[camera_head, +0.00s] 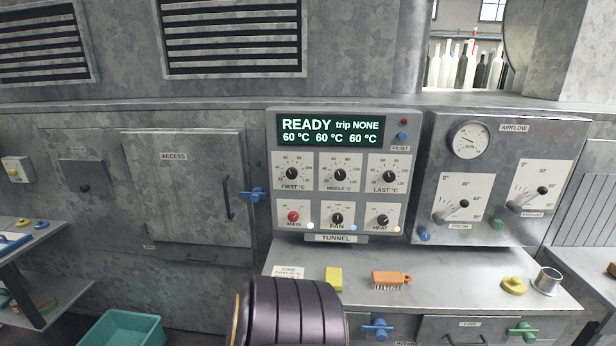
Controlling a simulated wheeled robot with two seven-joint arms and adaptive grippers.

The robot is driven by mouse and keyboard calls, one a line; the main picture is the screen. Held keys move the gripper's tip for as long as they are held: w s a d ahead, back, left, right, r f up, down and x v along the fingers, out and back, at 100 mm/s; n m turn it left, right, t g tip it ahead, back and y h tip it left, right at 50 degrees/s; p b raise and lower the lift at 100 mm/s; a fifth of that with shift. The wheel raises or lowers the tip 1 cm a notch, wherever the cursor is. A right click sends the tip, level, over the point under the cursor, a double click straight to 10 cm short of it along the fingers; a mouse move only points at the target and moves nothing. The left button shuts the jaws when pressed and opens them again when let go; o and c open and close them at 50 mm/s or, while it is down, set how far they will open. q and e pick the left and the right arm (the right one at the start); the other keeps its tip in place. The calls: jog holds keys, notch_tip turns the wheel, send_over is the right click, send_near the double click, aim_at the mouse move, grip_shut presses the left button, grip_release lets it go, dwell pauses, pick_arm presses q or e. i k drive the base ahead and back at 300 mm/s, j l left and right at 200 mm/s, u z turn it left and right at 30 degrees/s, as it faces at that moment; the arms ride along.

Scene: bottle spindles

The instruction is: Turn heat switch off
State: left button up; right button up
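The heat switch (382,221) is a small black rotary knob on a white plate marked HEAT, at the lower right of the tunnel control panel (272,160). Its handle looks tilted off upright, though it is small in the picture. A pale orange lamp (397,228) sits beside it. To its left are the black fan switch (337,219) with a blue lamp and the red main switch (293,217) with a whitish lamp. The display (331,131) reads READY, trip NONE and 60 °C three times. Neither of my grippers is in view.
A shelf below the panel holds a yellow block (333,279), an orange brush (391,279), a yellow item (513,286) and a metal cup (547,281). The airflow panel (500,180) stands right.

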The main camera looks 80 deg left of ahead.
aim_at(382, 221)
jog(key=u, duration=2.45)
jog(key=k+l+z, duration=0.25)
jog(key=l, duration=0.1)
